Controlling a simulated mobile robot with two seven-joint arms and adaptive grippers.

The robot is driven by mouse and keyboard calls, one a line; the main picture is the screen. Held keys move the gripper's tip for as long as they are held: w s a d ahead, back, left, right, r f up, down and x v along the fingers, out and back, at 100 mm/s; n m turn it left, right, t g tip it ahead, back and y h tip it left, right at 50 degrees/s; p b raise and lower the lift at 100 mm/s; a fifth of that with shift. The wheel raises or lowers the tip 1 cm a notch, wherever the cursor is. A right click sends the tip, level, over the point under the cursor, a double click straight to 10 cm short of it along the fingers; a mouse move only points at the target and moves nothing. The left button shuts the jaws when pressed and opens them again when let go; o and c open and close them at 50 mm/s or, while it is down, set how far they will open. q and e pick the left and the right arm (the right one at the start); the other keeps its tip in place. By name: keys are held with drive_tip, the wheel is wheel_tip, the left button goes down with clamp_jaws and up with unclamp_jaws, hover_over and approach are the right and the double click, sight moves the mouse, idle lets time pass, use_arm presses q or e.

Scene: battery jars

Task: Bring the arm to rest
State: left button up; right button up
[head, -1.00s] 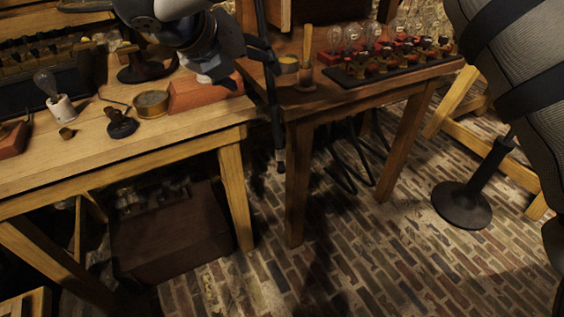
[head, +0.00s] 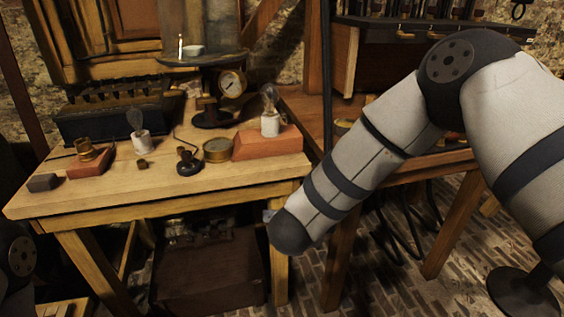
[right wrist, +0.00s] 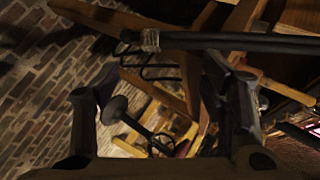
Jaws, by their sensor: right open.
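My right arm (head: 395,130) comes in from the right in the head view, bent at the elbow, in front of the right-hand table. Its gripper is hidden in the head view. In the right wrist view my right gripper (right wrist: 155,105) is open, its fingers apart with nothing between them. Beyond it are the brick floor and wooden legs. My left gripper is not in view; only a dark part of my left arm shows at the lower left of the head view.
The workbench (head: 130,202) at left carries a glass bulb on a white base (head: 142,143), a brass round tin (head: 217,150), a red block (head: 267,143) with a bulb in a white holder (head: 270,124), and a gauge (head: 231,84). A dark chest (head: 208,278) sits below. Brick floor shows between the tables.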

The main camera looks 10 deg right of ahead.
drive_tip(key=s+f+n+g+y, duration=0.4)
drive_tip(key=s+f+n, duration=1)
drive_tip(key=s+f, duration=0.45)
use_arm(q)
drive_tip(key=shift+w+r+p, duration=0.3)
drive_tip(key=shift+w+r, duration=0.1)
use_arm(e)
drive_tip(key=s+d+n+g+y, duration=0.2)
drive_tip(key=s+n+g, duration=0.5)
drive_tip(key=s, duration=1.9)
drive_tip(key=shift+s+d+r+n, duration=0.25)
drive_tip(key=shift+d+r+n, duration=0.2)
drive_tip(key=shift+n, duration=0.55)
drive_tip(key=shift+w, duration=0.1)
